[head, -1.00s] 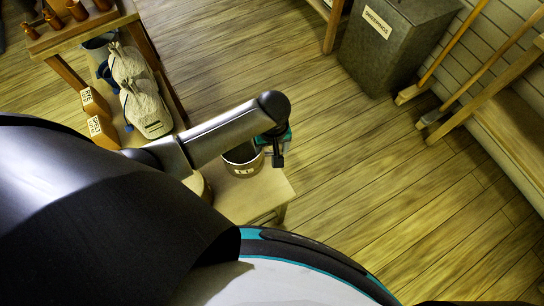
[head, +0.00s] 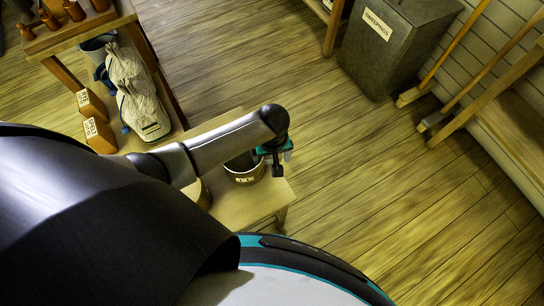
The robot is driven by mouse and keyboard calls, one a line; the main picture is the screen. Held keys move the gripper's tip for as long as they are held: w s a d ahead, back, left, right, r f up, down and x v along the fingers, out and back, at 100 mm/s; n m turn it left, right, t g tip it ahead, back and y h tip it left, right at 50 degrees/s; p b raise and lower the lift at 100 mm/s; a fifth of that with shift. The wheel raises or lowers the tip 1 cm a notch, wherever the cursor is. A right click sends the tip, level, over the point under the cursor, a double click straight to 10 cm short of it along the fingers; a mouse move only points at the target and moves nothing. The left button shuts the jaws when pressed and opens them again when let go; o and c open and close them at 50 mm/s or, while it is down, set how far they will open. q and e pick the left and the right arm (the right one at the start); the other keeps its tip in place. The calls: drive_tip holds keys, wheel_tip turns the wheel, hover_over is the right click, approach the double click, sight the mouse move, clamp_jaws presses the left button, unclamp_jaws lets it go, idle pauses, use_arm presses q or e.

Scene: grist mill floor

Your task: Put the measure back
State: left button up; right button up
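A round metal measure (head: 243,178) with a pale rim and a small label stands on a low wooden bench (head: 270,203). My arm partly covers its top. My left gripper (head: 277,164), dark with teal parts, points down at the right side of the measure, near its rim. I cannot tell whether it touches the measure or how far its fingers are apart. My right gripper is out of view.
A wooden shelf unit (head: 60,37) at the upper left bears sacks (head: 140,100) and wooden blocks (head: 97,134). A grey bin labelled sweepings (head: 385,60) stands at the upper right, beside leaning long-handled tools (head: 445,65). The floor (head: 370,180) between is clear.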

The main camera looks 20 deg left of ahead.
use_arm(q)
drive_tip(key=shift+o, duration=0.6)
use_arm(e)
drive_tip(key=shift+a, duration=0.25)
use_arm(q)
wheel_tip(320, 180, up, 7)
drive_tip(key=p, duration=0.3)
drive_tip(key=shift+s, duration=0.1)
wheel_tip(320, 180, up, 5)
drive_tip(key=p, duration=0.2)
drive_tip(key=shift+s+d+r+p, duration=0.1)
drive_tip(key=shift+r+p, duration=0.1)
drive_tip(key=shift+p, duration=0.1)
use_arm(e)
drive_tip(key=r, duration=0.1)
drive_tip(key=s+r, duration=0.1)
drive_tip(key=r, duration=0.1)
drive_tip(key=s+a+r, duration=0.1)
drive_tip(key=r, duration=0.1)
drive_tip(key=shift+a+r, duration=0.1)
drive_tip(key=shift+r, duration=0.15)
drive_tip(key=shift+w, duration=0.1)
